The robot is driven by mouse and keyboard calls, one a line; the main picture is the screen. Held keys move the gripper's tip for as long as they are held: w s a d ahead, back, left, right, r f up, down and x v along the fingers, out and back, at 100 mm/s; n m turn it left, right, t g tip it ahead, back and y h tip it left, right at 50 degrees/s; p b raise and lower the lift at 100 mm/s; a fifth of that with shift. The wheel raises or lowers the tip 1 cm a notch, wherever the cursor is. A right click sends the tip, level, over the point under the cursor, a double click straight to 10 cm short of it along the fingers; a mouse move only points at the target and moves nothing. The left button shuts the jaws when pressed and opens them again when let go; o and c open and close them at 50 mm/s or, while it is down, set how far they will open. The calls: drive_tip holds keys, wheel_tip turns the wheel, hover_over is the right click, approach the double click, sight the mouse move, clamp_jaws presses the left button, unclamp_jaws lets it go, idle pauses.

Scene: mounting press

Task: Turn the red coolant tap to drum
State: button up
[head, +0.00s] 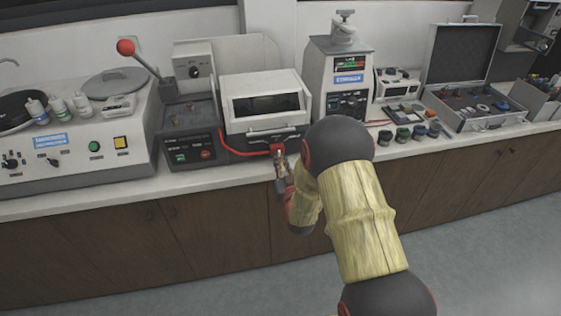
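A small red part, apparently the coolant tap (277,148), shows at the counter's front edge, below the white hooded machine (263,105). A red hose (240,151) runs to it from the left. My gripper (279,160) is right at this red part, reaching up from below the counter edge. It covers part of it, and contact cannot be made out. The fingers are too small and overlapped to tell whether they are open or shut. The tap's handle direction and any drum marking cannot be read.
A control box (188,150) with a red-knobbed lever (126,48) stands to the left, beside a polishing machine (75,140). A tall tester (341,75), several small dark pots (410,133) and an open case (474,105) stand to the right. The floor (480,240) in front is clear.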

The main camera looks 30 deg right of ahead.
drive_tip(key=o, duration=0.5)
drive_tip(key=shift+w+r, duration=0.15)
drive_tip(key=shift+r, duration=0.05)
drive_tip(key=shift+o, duration=0.3)
drive_tip(key=shift+f, duration=0.15)
drive_tip(key=v, duration=1.2)
